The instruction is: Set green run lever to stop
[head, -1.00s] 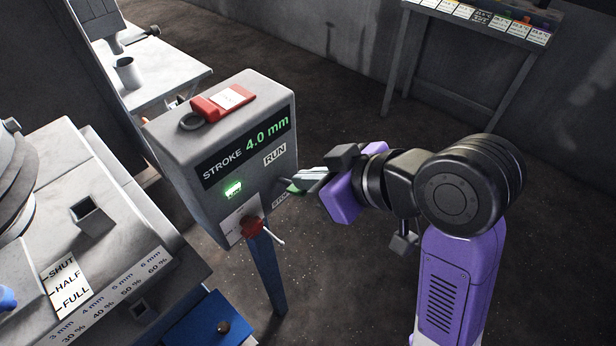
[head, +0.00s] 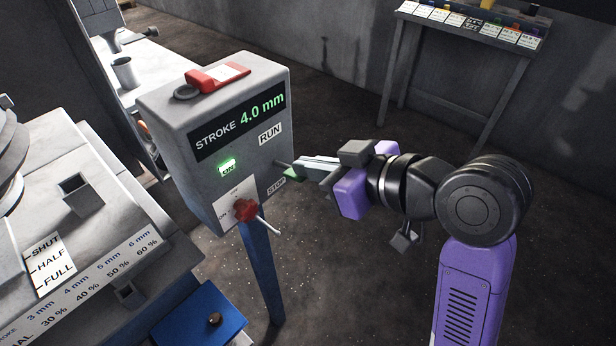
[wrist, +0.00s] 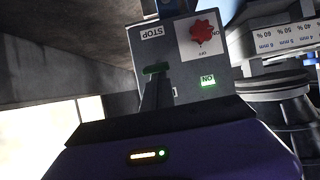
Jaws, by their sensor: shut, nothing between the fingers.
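The grey control box (head: 185,125) stands on a blue post with a lit display reading STROKE 4.0 mm. The green run lever (head: 293,173) sticks out of its front face between the RUN label (head: 270,133) above and the STOP label (head: 276,186) below. It shows in the wrist view as a dark green bar (wrist: 155,69) beside the upside-down STOP label. My gripper (head: 300,168) is shut, its fingertips at the lever near the box face. Whether they touch it I cannot tell. A green ON lamp (head: 228,167) is lit.
A red rotary knob (head: 245,209) sits low on the box face, with a thin pale rod near it. A red padlock-like tag (head: 217,78) lies on top. A grey machine with scales (head: 100,270) stands left.

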